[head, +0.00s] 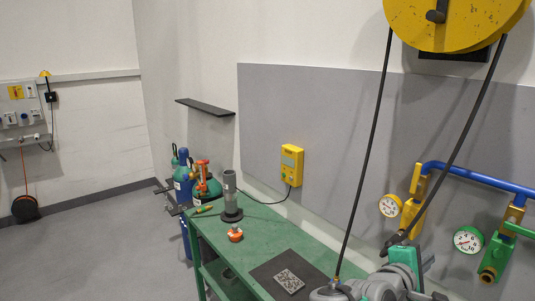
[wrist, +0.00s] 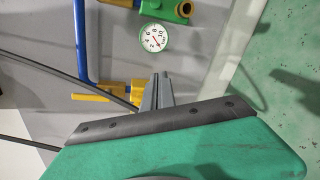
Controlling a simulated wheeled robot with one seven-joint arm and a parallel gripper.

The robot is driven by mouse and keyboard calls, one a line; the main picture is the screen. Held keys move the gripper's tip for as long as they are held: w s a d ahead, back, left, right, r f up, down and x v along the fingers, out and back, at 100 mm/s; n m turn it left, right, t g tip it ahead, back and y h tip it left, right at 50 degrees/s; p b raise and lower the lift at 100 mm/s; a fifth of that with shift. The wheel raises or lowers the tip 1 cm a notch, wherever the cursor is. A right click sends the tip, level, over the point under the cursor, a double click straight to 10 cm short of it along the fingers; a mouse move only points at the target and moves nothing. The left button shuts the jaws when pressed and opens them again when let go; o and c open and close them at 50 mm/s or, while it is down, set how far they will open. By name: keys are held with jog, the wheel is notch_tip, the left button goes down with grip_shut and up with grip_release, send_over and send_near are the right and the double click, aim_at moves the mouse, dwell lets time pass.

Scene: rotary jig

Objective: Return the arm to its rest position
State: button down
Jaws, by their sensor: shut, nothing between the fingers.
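My gripper (wrist: 158,92) shows in the wrist view with its two grey fingers close together and nothing between them. The fingers point toward the grey wall panel with the pipes and gauges, and touch nothing that I can make out. In the head view my arm is at the bottom right, in front of the panel and near the right end of the green workbench (head: 262,262). Its green wrist part shows there, but I cannot make out the fingertips in that view.
A yellow reel (head: 455,22) hangs at top right, its dark hoses running down close to my arm. A green-rimmed gauge (head: 468,239) and blue pipe (head: 480,178) are on the right. The bench holds a patterned plate (head: 289,281), an orange item (head: 235,234) and a grey cylinder (head: 230,190).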

jog(key=s+a+f+m+g+y, duration=0.25)
jog(key=a+f+m+y, duration=0.6)
jog(key=f, duration=0.65)
jog(key=s+a+f+m+g+y, duration=0.1)
jog(key=s+a+f+m, duration=0.1)
jog(key=a, duration=0.4)
jog(key=s+a+f+m+g+y, duration=0.1)
jog(key=s+a+m+g+y, duration=0.1)
jog(key=a, duration=0.4)
jog(key=s+a+r+n+t+y+b, duration=0.1)
jog(key=a+r+t, duration=0.1)
jog(key=r, duration=0.3)
jog(key=shift+a+r+y+b, duration=0.3)
jog(key=shift+a+y, duration=0.05)
jog(key=shift+a, duration=0.3)
jog(key=shift+s, duration=0.1)
